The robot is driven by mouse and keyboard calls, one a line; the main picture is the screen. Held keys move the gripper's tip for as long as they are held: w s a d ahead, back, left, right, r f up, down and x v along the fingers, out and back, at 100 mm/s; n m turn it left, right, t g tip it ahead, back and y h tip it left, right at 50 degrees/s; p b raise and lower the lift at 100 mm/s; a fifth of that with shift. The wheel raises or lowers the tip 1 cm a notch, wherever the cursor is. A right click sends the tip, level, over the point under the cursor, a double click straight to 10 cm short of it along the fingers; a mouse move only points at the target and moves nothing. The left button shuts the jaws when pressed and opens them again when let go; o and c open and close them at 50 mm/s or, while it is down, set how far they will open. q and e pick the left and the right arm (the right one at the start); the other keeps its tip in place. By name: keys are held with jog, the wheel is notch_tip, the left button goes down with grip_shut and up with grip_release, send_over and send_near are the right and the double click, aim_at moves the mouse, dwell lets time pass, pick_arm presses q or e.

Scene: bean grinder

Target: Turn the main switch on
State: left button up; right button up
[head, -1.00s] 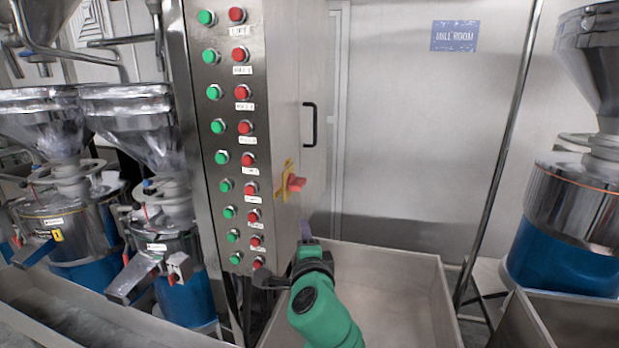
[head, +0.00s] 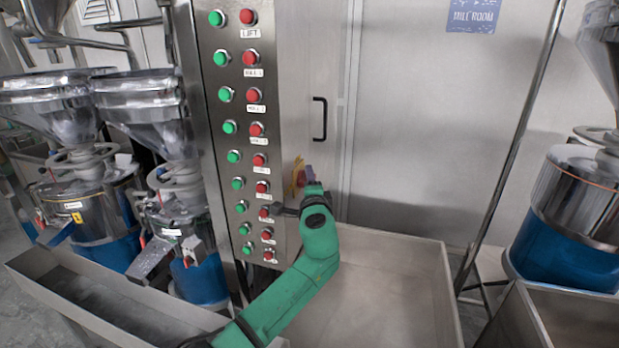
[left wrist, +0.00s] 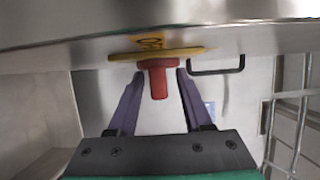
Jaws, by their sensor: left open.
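The main switch is a red handle on a yellow plate, on the side face of the steel control cabinet (head: 287,60). In the left wrist view the red handle (left wrist: 157,78) points out from the yellow plate (left wrist: 150,53) between my open fingers. My left gripper (left wrist: 157,85) has one purple finger on each side of the handle, with visible gaps on both sides. In the head view my left gripper (head: 310,185) is up at the switch and largely hides it; a bit of the yellow plate (head: 297,176) shows. My right gripper is not in view.
Green and red push buttons (head: 252,94) run down the cabinet front close to my arm. A black door handle (head: 320,120) is above the switch. A metal trough (head: 400,240) lies below. Grinders with steel hoppers (head: 145,100) stand at the left, another grinder (head: 565,220) at the right.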

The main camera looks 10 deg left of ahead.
pick_arm(q)
jog(key=shift+s, duration=0.1)
grip_shut()
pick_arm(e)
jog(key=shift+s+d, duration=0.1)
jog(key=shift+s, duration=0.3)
pick_arm(q)
jog(key=shift+g, duration=0.3)
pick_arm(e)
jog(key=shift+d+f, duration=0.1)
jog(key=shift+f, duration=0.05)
pick_arm(q)
jog(key=shift+d+m+g, duration=0.1)
jog(key=shift+m+g, duration=0.2)
jog(key=shift+g, duration=0.1)
jog(key=shift+r+m+g, duration=0.15)
jog(key=shift+m+g, duration=0.15)
jog(key=shift+g, duration=0.7)
jog(key=shift+m+g, duration=0.4)
jog(key=shift+g, duration=1)
